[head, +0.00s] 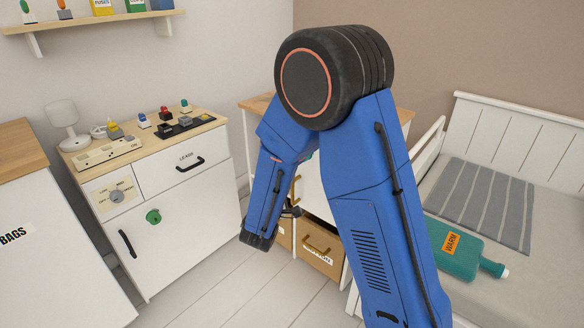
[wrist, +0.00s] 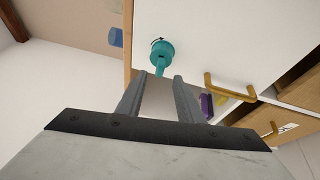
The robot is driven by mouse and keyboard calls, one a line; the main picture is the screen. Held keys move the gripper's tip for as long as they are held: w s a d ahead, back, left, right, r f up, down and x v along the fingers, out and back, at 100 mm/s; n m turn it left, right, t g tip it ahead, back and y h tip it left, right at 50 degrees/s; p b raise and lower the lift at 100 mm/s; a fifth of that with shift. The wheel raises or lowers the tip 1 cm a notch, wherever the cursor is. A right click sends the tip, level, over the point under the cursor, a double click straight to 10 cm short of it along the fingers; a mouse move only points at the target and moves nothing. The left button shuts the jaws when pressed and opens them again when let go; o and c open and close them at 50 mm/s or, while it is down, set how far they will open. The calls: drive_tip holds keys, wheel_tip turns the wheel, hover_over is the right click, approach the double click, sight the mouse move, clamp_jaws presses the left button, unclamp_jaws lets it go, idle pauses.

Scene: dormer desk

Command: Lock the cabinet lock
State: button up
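A teal round lock (wrist: 160,52) sits on a white cabinet front (wrist: 225,35) in the wrist view. A narrow teal tab hangs from its round part toward my gripper, and a small dark mark shows at its upper edge. My gripper (wrist: 158,78) is open and empty, with its two fingers apart. The fingertips are just below the lock, with the tab's end near the gap between them; I cannot tell whether they touch. In the head view my arm hides most of this cabinet, and only a sliver of teal shows behind it.
A brass handle (wrist: 228,88) is close to the right of my fingers. Brass-handled drawers (head: 320,252) are low on this cabinet. A bed with a teal bottle (head: 455,246) is at right.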

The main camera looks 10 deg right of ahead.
drive_tip(key=v, duration=1.1)
drive_tip(key=shift+s, duration=0.25)
drive_tip(key=s+d+r+m+g+h, duration=0.1)
drive_tip(key=s+d+r+m+g, duration=0.1)
drive_tip(key=s+d+m+g, duration=0.75)
drive_tip(key=s+d+r+n+g+h, duration=0.15)
drive_tip(key=s+d+g, duration=0.35)
drive_tip(key=d, duration=0.9)
drive_tip(key=s+m+y, duration=0.4)
drive_tip(key=s+y, duration=0.3)
drive_tip(key=s, duration=0.4)
drive_tip(key=s+a+r+m+t+y, duration=0.1)
drive_tip(key=s+a+r+t+y, duration=0.2)
drive_tip(key=a, duration=0.4)
drive_tip(key=shift+s+r+y, duration=0.3)
drive_tip(key=shift+r+y, duration=0.6)
drive_tip(key=shift+y, duration=0.25)
